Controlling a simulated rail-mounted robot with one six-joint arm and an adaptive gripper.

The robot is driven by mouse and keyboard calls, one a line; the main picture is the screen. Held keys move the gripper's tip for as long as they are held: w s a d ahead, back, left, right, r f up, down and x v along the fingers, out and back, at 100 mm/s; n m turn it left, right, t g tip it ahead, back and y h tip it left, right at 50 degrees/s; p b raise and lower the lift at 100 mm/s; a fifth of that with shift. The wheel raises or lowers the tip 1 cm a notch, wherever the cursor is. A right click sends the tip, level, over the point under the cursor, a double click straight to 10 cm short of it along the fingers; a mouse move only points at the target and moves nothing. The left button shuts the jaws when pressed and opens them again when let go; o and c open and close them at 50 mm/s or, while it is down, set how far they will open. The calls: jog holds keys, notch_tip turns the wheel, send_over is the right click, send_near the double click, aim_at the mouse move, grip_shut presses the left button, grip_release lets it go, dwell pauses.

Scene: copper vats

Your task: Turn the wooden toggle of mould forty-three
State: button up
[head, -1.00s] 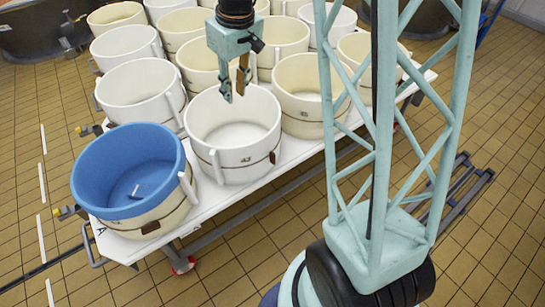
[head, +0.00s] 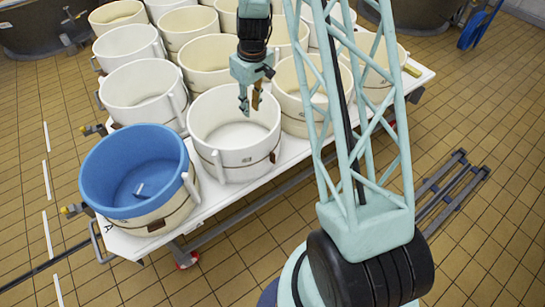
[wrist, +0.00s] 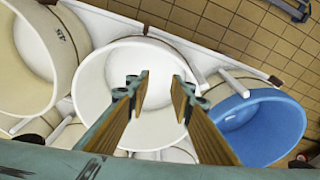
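Mould forty-three is a white round tub (head: 232,170) in the front row of the table, with a small dark mark like 43 on its outer wall. A small brown wooden piece, seemingly its toggle (head: 273,157), sits on the band at the tub's right side. My gripper (head: 250,106) points down over the tub's opening, toward its right rear, apart from the toggle. In the wrist view the two wood-faced fingers of my gripper (wrist: 160,88) stand apart with nothing between them, over the white tub (wrist: 92,85). I cannot make out its toggle clearly there.
A blue-lined tub (head: 105,180) stands left of mould forty-three, and a cream tub (head: 302,128) stands right of it. Several more tubs fill the white table (head: 225,195) behind. Tiled floor (head: 255,260) is open in front. A dark metal rack (head: 455,190) lies on the floor at right.

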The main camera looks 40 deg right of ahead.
jog(key=shift+g, duration=0.3)
jog(key=d+f+p, duration=0.1)
jog(key=d+f, duration=0.1)
jog(key=f, duration=0.1)
jog(key=d+f+p, duration=0.1)
jog(key=f, duration=0.3)
jog(key=s+d+f+p, duration=0.1)
jog(key=d+f+p, duration=0.1)
jog(key=f, duration=0.2)
jog(key=shift+d+f, duration=0.15)
jog(key=shift+d, duration=0.15)
jog(key=p, duration=0.3)
send_over(273, 158)
jog(key=d, duration=0.2)
notch_tip(273, 158, down, 9)
jog(key=shift+w+a+g+p, duration=0.3)
jog(key=shift+w+a+p, duration=0.2)
jog(key=shift+a, duration=0.2)
jog(key=shift+f+b, duration=6.65)
jog(key=shift+f, duration=0.15)
jog(key=shift+a, duration=0.1)
jog(key=c, duration=0.4)
